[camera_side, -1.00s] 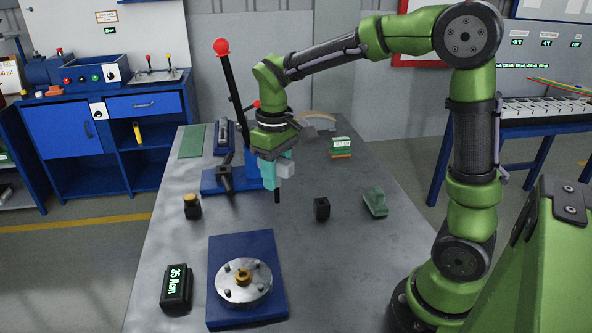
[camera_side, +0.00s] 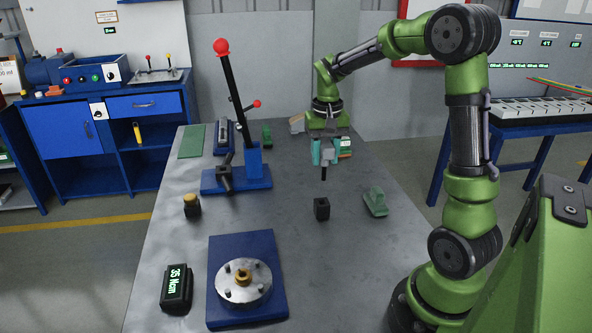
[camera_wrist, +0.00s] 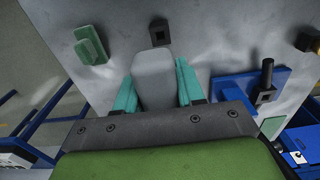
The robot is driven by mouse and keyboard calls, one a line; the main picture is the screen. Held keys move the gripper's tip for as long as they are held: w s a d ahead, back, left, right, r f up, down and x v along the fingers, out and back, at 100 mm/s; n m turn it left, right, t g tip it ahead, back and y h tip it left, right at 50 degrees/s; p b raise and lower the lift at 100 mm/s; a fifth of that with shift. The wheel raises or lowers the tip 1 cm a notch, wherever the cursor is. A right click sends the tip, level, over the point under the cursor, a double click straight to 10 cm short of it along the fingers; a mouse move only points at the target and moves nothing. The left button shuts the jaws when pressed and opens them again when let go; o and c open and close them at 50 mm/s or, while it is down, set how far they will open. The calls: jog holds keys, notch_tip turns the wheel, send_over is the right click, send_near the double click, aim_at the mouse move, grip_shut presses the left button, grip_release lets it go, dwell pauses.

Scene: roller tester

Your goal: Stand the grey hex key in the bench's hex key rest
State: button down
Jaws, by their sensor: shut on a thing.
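The grey hex key shows in the side view as a dark thin shank (camera_side: 324,172) pointing down below my gripper (camera_side: 325,153). In the wrist view its grey block-like upper part (camera_wrist: 154,75) sits between the teal fingers of my gripper (camera_wrist: 160,92), which are shut on it. A small black block with a square opening, apparently the hex key rest (camera_side: 321,209), stands on the bench nearer the side camera than the shank. It also shows beyond the grey part in the wrist view (camera_wrist: 159,31). The key is above the bench, apart from the block. Its lower tip is hidden in the wrist view.
A green block-shaped piece (camera_side: 376,202) stands right of the rest. A blue lever press (camera_side: 237,180) with a tall red-knobbed lever is to the left. A blue plate with a round disc (camera_side: 245,281) and a torque display (camera_side: 177,288) are at the front. The bench around the rest is clear.

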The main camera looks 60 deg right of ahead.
jog(key=shift+f, duration=2.9)
jog(key=shift+f, duration=0.2)
jog(key=shift+f, duration=2.35)
jog(key=c, duration=0.6)
grip_release()
